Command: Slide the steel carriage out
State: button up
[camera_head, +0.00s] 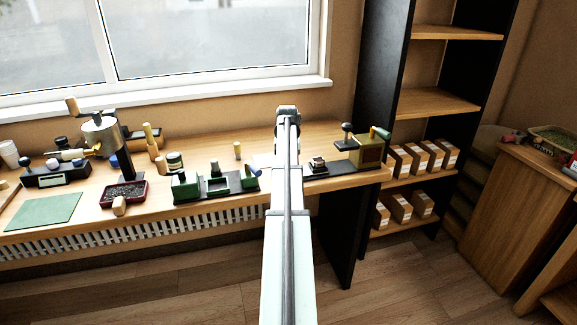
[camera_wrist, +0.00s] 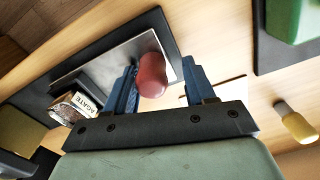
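The steel carriage (camera_wrist: 108,68) is a flat grey plate on a dark base (camera_wrist: 160,24) in the wrist view. A red rounded knob (camera_wrist: 152,75) stands at its end. A small block labelled AGATE (camera_wrist: 74,107) sits at the plate's other end, beside the olive-brass housing (camera_wrist: 22,130). My gripper (camera_wrist: 160,66) is open, with its blue fingers on either side of the knob. The left finger is close to the knob; a gap shows at the right finger. In the head view the housing (camera_head: 366,152) shows, but my arm hides the knob and fingers.
A green-and-black fixture (camera_head: 215,184) stands on the bench left of my arm. A small yellow-topped peg (camera_wrist: 296,124) is right of my gripper in the wrist view. A dark shelf with boxes (camera_head: 420,158) stands right of the bench.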

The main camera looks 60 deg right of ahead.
jog(key=shift+s+r, duration=0.1)
jog(key=shift+s, duration=0.05)
notch_tip(320, 180, up, 14)
jog(key=shift+f, duration=0.2)
dwell(0.5)
dwell(0.5)
